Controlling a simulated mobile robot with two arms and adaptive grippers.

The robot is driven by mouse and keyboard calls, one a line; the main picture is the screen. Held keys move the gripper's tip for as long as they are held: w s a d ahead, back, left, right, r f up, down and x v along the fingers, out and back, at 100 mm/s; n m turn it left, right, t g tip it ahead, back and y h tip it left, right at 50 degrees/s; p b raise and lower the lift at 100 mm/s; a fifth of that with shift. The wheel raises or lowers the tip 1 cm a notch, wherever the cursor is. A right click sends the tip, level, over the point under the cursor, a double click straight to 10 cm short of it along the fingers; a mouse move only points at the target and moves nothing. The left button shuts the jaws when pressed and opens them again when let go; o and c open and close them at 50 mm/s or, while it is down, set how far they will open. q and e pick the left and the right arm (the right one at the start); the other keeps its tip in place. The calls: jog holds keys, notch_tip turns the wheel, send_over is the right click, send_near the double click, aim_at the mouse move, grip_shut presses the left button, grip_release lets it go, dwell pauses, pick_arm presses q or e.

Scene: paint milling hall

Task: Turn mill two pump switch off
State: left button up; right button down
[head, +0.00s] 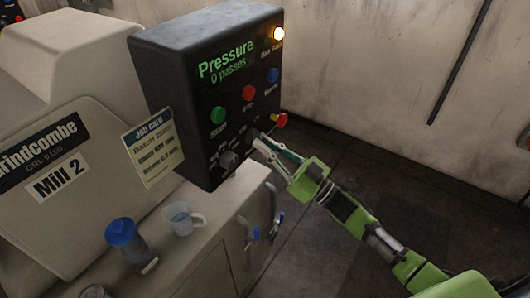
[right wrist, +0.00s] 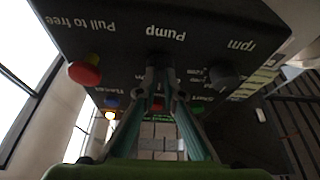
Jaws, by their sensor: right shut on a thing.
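The black control box (head: 165,75) of Mill 2 (head: 61,181) stands upright, its green display reading "Pressure 0 passes". The dark pump switch (right wrist: 160,60) sits by the "Pump" label, which appears upside down in the right wrist view. My right gripper (head: 264,146) reaches the lower part of the panel from the right. In the right wrist view its fingers (right wrist: 163,82) are shut on the pump switch and hide most of it. The switch's exact angle cannot be told. My left gripper is in neither view.
Close by are the rpm knob (head: 228,160), red stop knob (head: 280,120), green start button (head: 217,115), red button (head: 248,92) and blue button (head: 273,75). A lamp (head: 278,34) glows.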

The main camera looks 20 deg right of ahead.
jog(key=shift+w+d+n+g+y+b, duration=0.1)
jog(key=shift+n+g+y+b, duration=0.65)
jog(key=shift+n, duration=1.1)
jog(key=shift+w+d+n+g+y+b, duration=0.1)
jog(key=shift+n+g+y+b, duration=0.6)
jog(key=shift+n, duration=1.15)
jog(key=shift+n+g, duration=0.25)
jog(key=shift+n, duration=0.05)
jog(key=c, duration=2.2)
grip_release()
jog(key=shift+r, duration=0.1)
jog(key=shift+o, duration=0.2)
jog(key=v, duration=1.2)
jog(key=shift+s, duration=0.1)
